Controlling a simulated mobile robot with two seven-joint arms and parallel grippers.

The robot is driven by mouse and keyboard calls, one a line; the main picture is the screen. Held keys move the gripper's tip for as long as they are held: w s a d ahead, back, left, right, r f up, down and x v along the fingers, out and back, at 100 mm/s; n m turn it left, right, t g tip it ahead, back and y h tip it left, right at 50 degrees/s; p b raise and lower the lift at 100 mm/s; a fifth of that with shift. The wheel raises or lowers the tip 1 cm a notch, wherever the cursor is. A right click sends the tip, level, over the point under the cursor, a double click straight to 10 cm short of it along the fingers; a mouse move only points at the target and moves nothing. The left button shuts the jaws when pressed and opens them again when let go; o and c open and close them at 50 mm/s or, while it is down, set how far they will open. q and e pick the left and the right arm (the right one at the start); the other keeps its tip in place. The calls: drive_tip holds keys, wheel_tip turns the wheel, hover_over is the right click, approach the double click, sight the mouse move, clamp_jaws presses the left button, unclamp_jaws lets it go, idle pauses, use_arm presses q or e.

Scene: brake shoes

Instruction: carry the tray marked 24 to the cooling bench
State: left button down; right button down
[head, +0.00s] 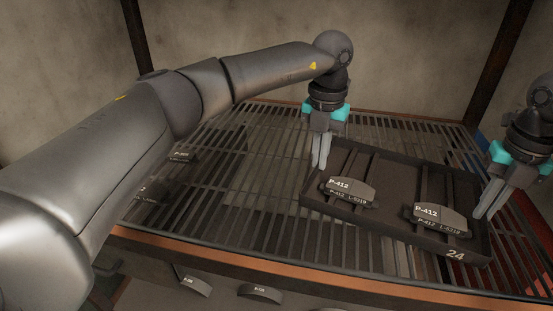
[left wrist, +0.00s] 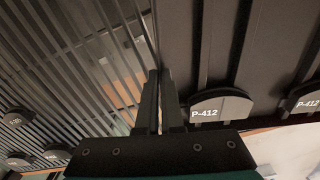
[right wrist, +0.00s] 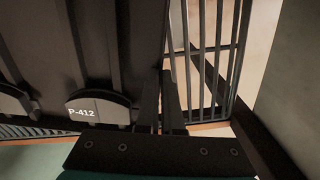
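The dark tray marked 24 (head: 456,255) lies on a slatted rack. Two brake shoes, one at its middle left (head: 349,190) and one at its right (head: 440,216), are marked P-412 and lie in it. My left gripper (head: 319,165) points down at the tray's left wall, fingers close together with the wall between them; it also shows in the left wrist view (left wrist: 161,75). My right gripper (head: 479,215) is likewise at the tray's right wall, and in the right wrist view (right wrist: 163,75) its narrow fingers straddle that wall. The fingertips' exact contact is hard to see.
The slatted rack (head: 235,190) has an orange front rail (head: 280,267). Other brake shoes (head: 182,156) lie at its left, partly behind my left arm. More shoes (head: 195,287) show below the front rail. Dark posts stand at the back left and back right.

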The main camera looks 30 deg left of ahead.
use_arm(q)
drive_tip(key=shift+f+b, duration=0.75)
use_arm(e)
drive_tip(key=shift+f, duration=0.75)
use_arm(q)
drive_tip(key=c, duration=1.1)
unclamp_jaws()
use_arm(e)
drive_tip(key=c, duration=1.1)
unclamp_jaws()
drive_tip(key=shift+o, duration=0.2)
drive_tip(key=shift+r, duration=0.25)
use_arm(q)
drive_tip(key=shift+o, duration=0.2)
wheel_tip(320, 180, up, 12)
use_arm(e)
wheel_tip(320, 180, up, 12)
drive_tip(key=shift+f, duration=0.25)
use_arm(q)
drive_tip(key=shift+s+f, duration=0.1)
use_arm(e)
drive_tip(key=shift+s+f, duration=0.1)
drive_tip(key=shift+s, duration=0.05)
